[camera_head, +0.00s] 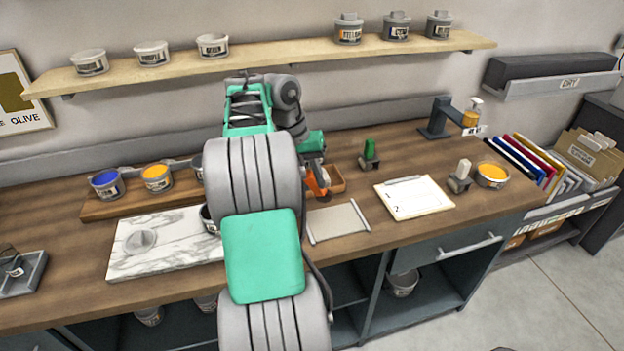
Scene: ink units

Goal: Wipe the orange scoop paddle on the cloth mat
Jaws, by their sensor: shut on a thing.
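My arm reaches over the wooden counter and hides part of the scene. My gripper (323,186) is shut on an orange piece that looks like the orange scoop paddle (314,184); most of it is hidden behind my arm. It is at or just in front of a small brown tray (337,180); I cannot tell whether they touch. The cloth mat (338,222), a grey-beige rectangle with pale end strips, lies flat on the counter just nearer than my gripper. Its left edge is close to my arm.
A clipboard (414,197) lies right of the mat. A green-handled tool (369,154) and a pale-handled one (460,176) stand near it. A marble slab (160,243) and a rack with blue (106,183) and orange (156,177) ink tubs are at left. A shelf (270,58) hangs above.

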